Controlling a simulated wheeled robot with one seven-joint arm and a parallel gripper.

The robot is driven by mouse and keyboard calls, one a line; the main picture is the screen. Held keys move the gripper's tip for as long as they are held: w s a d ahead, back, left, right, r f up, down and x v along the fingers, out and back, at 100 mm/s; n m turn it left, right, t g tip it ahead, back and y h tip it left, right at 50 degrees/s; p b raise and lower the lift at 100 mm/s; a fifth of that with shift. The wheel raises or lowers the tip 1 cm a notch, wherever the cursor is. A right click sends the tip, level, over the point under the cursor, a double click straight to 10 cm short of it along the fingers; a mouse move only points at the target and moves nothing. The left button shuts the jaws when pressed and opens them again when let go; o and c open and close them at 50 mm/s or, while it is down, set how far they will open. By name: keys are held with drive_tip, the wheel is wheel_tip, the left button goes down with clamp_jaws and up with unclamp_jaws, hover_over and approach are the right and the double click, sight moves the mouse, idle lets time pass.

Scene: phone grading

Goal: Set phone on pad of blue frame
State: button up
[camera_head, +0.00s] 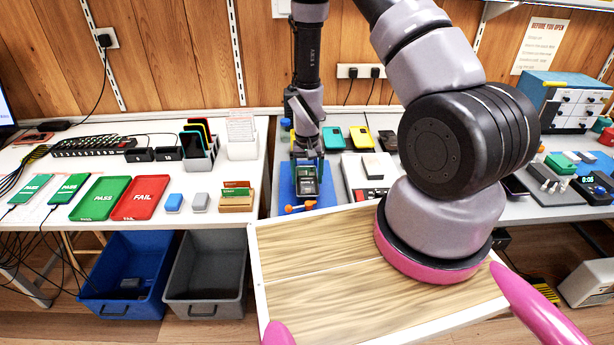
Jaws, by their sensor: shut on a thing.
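My gripper (307,164) points down at the middle of the back bench. It is shut on a dark phone (306,184), gripping its far end. The blue frame (327,199) lies under and around the phone, with orange-tipped parts at its front edge. The phone is over the middle of the frame and hides its pad. I cannot tell whether the phone touches the pad or is just above it.
A green PASS tray (101,198) and a red FAIL tray (147,197) lie on the left bench. A card holder (236,203) stands left of the frame. Yellow and green phones (347,137) lie behind right. My arm covers much of the right.

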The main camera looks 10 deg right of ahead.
idle(0.3)
drive_tip(key=o, duration=1.2)
drive_tip(key=shift+c, duration=0.2)
drive_tip(key=shift+r, duration=0.65)
wheel_tip(320, 180, up, 7)
idle(0.6)
